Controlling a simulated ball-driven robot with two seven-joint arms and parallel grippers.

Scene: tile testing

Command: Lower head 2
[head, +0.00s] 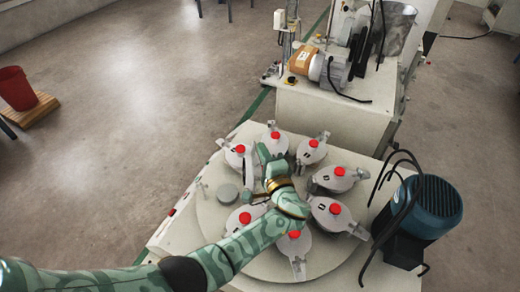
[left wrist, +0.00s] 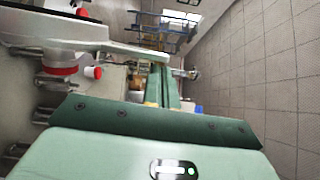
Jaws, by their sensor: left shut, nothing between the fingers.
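Several grey heads with red knobs and small number marks stand in a ring on a round plate (head: 215,218). I cannot read the numbers, so I cannot tell which is head 2. My left gripper (head: 263,152) is shut and empty, among the heads near the ring's upper left. Close by it are a head at left (head: 235,157), one at the back (head: 273,142) and one at back right (head: 311,151). I cannot tell whether it touches any. In the left wrist view, a head's white arm (left wrist: 140,51) and a red knob (left wrist: 97,72) show close by. My right gripper is not in view.
A blue motor (head: 437,205) with black cables stands at the right edge of the machine. A second machine unit (head: 335,115) with a grey motor stands behind. A red bucket (head: 17,88) sits on a wooden pallet at left.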

